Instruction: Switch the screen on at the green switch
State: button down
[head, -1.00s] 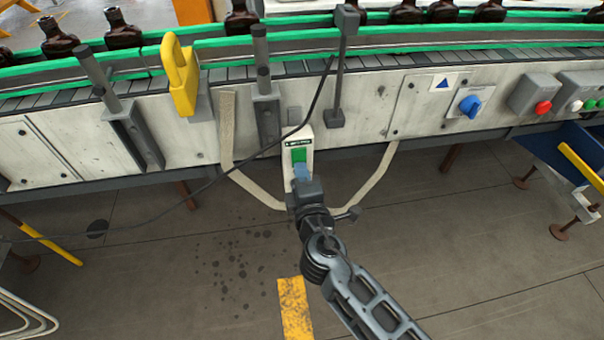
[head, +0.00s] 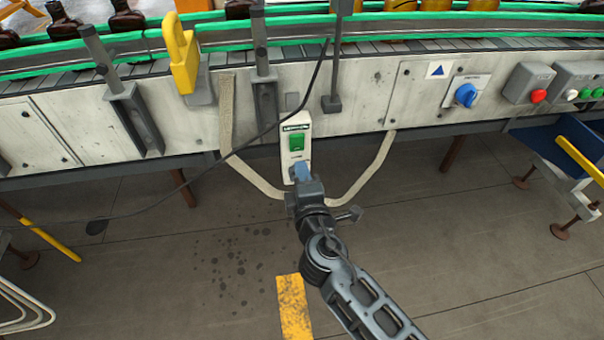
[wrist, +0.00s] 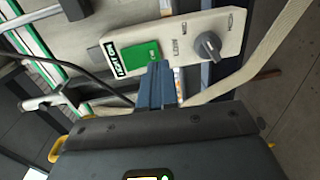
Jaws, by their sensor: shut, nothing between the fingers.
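The green switch (head: 296,142) is on a white upright panel (head: 286,165) on the front of the conveyor. In the wrist view the green switch (wrist: 138,57) sits beside a dark green label. My gripper (head: 301,167) is shut and empty, its blue-grey fingertips just below the switch in the head view, with a small gap. In the wrist view the fingertips (wrist: 157,68) are close to the switch's edge; whether they touch it I cannot tell. I make out no screen. Bottles (head: 434,5) at the top edge look bright amber.
A grey knob (wrist: 207,45) is on the same panel. A yellow padlock shape (head: 181,55), grey posts and a hanging black cable (head: 262,135) are near the panel. A blue rotary switch (head: 466,95) and red button (head: 538,96) are to the right. The floor below is mostly clear.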

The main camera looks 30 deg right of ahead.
jog(key=f+b+v, duration=0.2)
jog(key=v, duration=0.8)
jog(key=shift+f, duration=0.1)
dwell(0.3)
jog(key=s+f+m+g+y, duration=0.25)
jog(key=s+m+y, duration=0.3)
jog(key=s, duration=1.45)
jog(key=s+d+r+m+t, duration=0.1)
jog(key=s+d+r+m, duration=0.1)
jog(key=s+r+m, duration=0.7)
notch_tip(320, 180, up, 3)
jog(key=s, duration=0.2)
jog(key=shift+s+d+r, duration=0.2)
jog(key=shift+s+d, duration=0.1)
jog(key=shift+d, duration=0.1)
